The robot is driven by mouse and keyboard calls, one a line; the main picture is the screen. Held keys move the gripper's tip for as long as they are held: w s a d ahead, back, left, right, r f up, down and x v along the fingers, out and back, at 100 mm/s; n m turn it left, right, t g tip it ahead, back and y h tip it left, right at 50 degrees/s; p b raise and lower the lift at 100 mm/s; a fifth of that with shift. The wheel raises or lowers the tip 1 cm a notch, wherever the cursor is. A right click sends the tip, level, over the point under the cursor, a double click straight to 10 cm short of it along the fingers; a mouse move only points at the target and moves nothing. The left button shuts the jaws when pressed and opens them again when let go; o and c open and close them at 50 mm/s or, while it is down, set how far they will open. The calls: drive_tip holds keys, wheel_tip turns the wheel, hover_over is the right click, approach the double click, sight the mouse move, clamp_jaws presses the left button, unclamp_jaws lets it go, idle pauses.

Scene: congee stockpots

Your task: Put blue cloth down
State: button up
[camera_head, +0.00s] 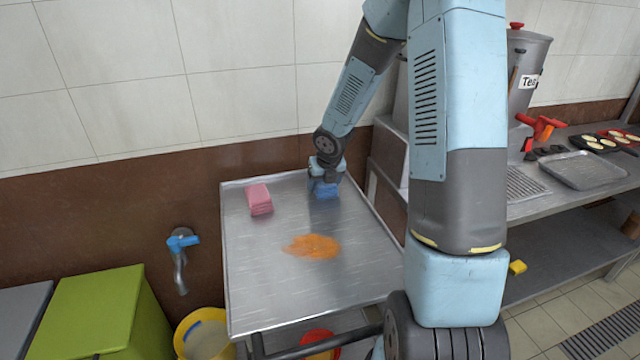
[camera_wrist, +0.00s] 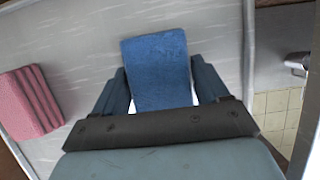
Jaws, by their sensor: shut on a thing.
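The blue cloth (camera_wrist: 157,70) is a folded blue block between the two fingers of my gripper (camera_wrist: 160,90) in the wrist view. My gripper is shut on it. In the head view my gripper (camera_head: 325,186) points down at the back right part of the metal table top (camera_head: 330,285), with the blue cloth (camera_head: 325,191) at its tips. The cloth is very close to the surface; I cannot tell whether it touches. A folded pink cloth (camera_head: 259,199) lies on the table to the left, and it also shows in the wrist view (camera_wrist: 31,102).
An orange spill (camera_head: 313,246) lies mid-table. A steel counter with a tray (camera_head: 582,170) and a tea urn (camera_head: 525,75) stands to the right. A blue-handled tap (camera_head: 181,242) is on the wall. A yellow bucket (camera_head: 204,335) stands below left.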

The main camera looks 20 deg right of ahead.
drive_tip(key=shift+f, duration=0.1)
drive_tip(key=o, duration=1)
drive_tip(key=shift+s+f, duration=0.1)
